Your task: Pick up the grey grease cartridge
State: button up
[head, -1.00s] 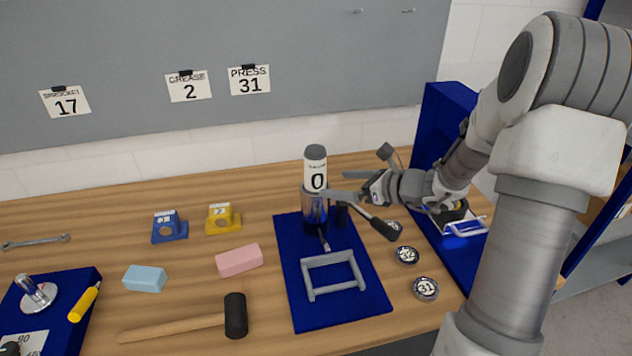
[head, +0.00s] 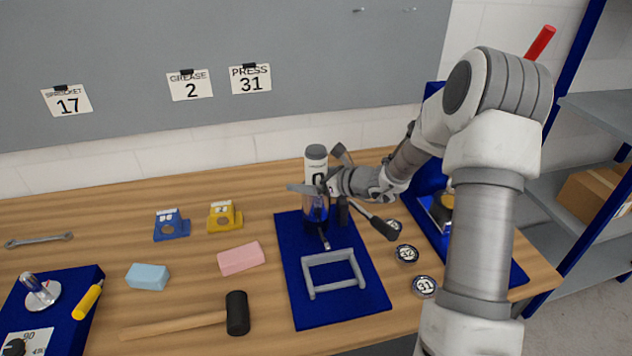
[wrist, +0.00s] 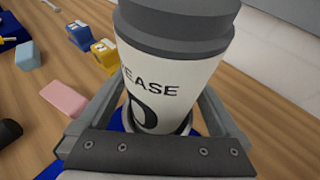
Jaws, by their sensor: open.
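The grease cartridge (head: 316,164) is a white cylinder with a grey cap and a printed label. It stands upright in a dark glossy holder on the blue mat (head: 357,308). In the wrist view the cartridge (wrist: 178,75) fills the upper middle, with "EASE" readable on it. My gripper (head: 306,189) is at the cartridge's lower part. In the wrist view its two fingers reach along both sides of the cartridge, and the jaws are open. Whether either finger touches it cannot be told.
A lever with a black grip (head: 384,228) sticks out right of the holder. A grey frame (head: 334,285) lies in front. Pink (head: 241,258) and blue (head: 148,277) blocks, a mallet (head: 237,313) and round numbered discs (head: 406,254) lie around.

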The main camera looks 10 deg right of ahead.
jog(key=c, duration=1.5)
jog(key=shift+r, duration=0.1)
